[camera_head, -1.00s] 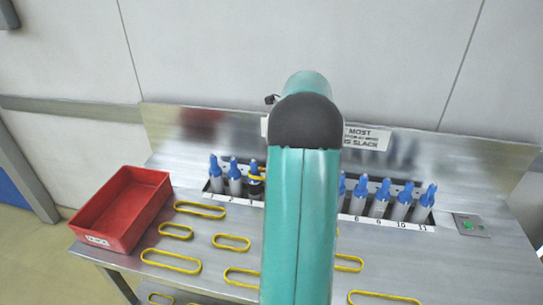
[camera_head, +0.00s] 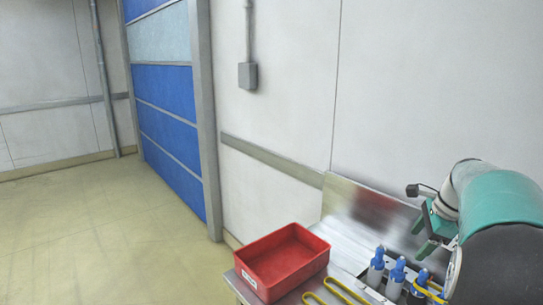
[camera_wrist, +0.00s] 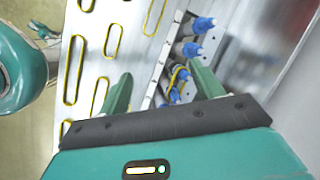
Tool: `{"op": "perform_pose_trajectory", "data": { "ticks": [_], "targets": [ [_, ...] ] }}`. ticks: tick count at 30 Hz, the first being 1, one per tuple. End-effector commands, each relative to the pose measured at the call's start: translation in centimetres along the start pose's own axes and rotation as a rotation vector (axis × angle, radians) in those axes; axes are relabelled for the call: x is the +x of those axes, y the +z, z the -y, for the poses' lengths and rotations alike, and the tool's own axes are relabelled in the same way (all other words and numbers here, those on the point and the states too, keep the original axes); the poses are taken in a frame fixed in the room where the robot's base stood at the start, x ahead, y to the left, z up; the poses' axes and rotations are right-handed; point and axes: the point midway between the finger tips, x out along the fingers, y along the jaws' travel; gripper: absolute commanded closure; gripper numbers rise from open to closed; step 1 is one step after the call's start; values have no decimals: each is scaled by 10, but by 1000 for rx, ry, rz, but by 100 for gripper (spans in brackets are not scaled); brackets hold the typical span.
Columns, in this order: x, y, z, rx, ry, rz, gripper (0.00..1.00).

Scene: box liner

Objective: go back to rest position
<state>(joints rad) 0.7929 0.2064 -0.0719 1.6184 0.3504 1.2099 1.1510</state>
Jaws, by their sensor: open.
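My gripper (camera_wrist: 160,88) shows in the wrist view with its two green fingers spread wide and nothing between them. It is above the metal bench, over the row of blue-capped bottles (camera_wrist: 190,50). In the head view my gripper (camera_head: 432,222) is at the right, in front of the bench's back panel, partly hidden by my arm. The blue-capped bottles also show there at the lower right (camera_head: 376,268). One bottle has a yellow band (camera_wrist: 177,76) around it.
A red tray (camera_head: 286,262) stands empty on the bench's left end. Several yellow loops (camera_wrist: 75,70) lie flat on the bench. A blue door (camera_head: 170,112) is in the wall to the left. The floor (camera_head: 95,235) there is clear.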

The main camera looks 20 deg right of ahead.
Motion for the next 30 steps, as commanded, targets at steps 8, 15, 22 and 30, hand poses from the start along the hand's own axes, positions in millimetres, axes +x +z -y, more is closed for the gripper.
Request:
{"op": "perform_pose_trajectory", "data": {
  "ticks": [8, 15, 22, 30],
  "targets": [
    [-12, 138, -84, -691, -17, -56, 34],
    [-10, 208, -178, -1288, -45, -107, 34],
    [1, 236, -266, -1841, -91, -169, 34],
    [13, 238, -308, -2139, -121, -216, 34]
  ]
}}
